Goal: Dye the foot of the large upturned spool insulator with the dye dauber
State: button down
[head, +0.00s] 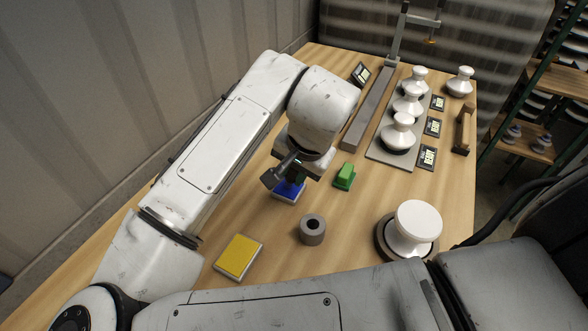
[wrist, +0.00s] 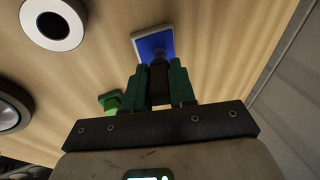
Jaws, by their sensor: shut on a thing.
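The large white spool insulator (head: 417,222) stands at the right front on a dark round base (head: 384,240), its broad flat disc facing up. Part of what looks like that round base shows at the left edge of the wrist view (wrist: 10,112). My gripper (head: 291,175) is well left of the insulator, over the blue dye pad (head: 287,193). In the wrist view its green fingers (wrist: 160,84) are shut on a dark dauber (wrist: 158,70). The dauber's far end overlaps the blue pad (wrist: 152,43); I cannot tell whether it touches.
A grey cylinder with a hole (head: 312,230), a yellow pad (head: 240,257) and a green block (head: 345,175) lie nearby. Several smaller insulators (head: 398,135) stand on a grey board, beside small labels (head: 427,157). Bare table lies between the cylinder and the large insulator.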

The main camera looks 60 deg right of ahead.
jog(key=shift+f, duration=0.1)
jog(key=shift+r+p, duration=3.15)
jog(key=shift+r, duration=0.45)
